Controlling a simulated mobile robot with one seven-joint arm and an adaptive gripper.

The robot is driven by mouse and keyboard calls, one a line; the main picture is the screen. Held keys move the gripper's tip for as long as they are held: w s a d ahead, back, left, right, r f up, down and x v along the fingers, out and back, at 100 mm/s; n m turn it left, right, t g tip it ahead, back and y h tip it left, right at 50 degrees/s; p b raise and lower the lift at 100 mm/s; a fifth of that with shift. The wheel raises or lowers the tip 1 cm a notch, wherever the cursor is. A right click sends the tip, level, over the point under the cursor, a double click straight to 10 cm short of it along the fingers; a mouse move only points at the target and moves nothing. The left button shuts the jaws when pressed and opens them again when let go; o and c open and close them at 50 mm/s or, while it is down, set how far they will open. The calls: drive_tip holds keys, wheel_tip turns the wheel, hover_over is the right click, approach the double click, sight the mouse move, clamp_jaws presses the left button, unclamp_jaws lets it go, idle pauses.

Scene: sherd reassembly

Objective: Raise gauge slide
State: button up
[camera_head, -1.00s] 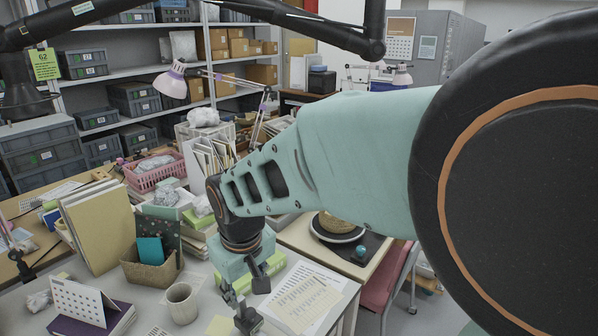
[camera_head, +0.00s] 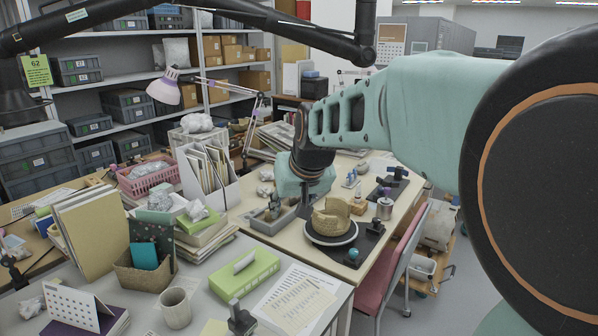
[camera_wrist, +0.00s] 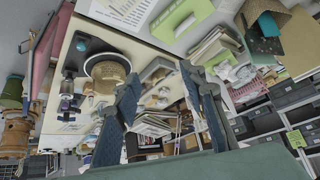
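My gripper is open and empty in the wrist view (camera_wrist: 163,108), its two blue-grey fingers spread apart above the workbench. A tan, partly built pot (camera_head: 332,217) sits on a round turntable (camera_head: 331,240). A small dark stand (camera_head: 394,176) on a black plate stands farther back right. I cannot tell for certain which part is the gauge slide.
A green box (camera_head: 244,273) and paper sheets (camera_head: 296,300) are on the near desk. A pink chair (camera_head: 392,265) is at the right.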

drive_tip(key=w+d+r+m+t, duration=0.2)
drive_tip(key=w+d+r, duration=0.1)
drive_tip(key=d+r, duration=0.3)
drive_tip(key=shift+w+d+r+m, duration=0.3)
drive_tip(key=shift+d+r, duration=0.05)
drive_tip(key=shift+d, duration=0.9)
